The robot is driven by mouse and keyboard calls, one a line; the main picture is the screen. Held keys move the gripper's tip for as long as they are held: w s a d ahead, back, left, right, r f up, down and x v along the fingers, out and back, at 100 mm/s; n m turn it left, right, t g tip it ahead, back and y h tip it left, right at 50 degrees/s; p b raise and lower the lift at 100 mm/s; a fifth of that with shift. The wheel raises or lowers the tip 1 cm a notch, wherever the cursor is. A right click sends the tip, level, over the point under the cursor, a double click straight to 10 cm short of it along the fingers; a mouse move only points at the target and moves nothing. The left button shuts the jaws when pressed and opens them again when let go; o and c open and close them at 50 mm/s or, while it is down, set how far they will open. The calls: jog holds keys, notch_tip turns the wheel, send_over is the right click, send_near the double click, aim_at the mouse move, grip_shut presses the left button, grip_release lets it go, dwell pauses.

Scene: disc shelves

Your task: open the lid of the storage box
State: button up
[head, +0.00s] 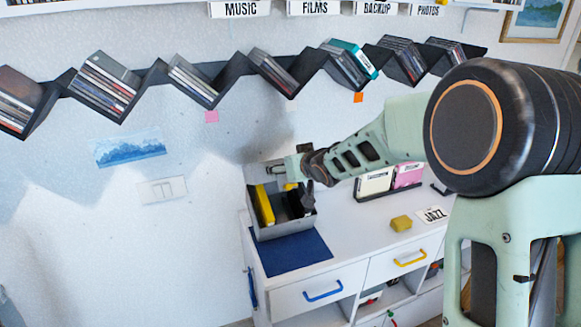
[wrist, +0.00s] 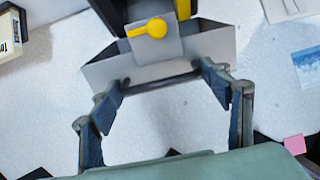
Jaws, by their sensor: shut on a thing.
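The grey storage box (head: 287,228) stands on a blue mat (head: 291,254) on the white cabinet. Its top is open, and a yellow item (head: 264,205) and dark items show inside. The grey lid (head: 255,174) stands raised at the back of the box. My gripper (head: 274,170) reaches it from the right; its fingers are small and partly hidden there. In the wrist view, my gripper's two dark fingers (wrist: 163,76) close on both sides of the grey lid (wrist: 160,70). A yellow round piece (wrist: 150,28) on a grey plate shows above it.
A rack with white and pink cases (head: 375,182), a yellow block (head: 401,223) and a JAZZ card (head: 433,214) are to the right of the box. A zigzag disc shelf (head: 205,75) runs along the wall above. The cabinet top between box and block is clear.

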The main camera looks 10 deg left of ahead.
jog(key=shift+a, duration=0.1)
dwell(0.7)
jog(key=o, duration=1.4)
jog(key=shift+v, duration=6.05)
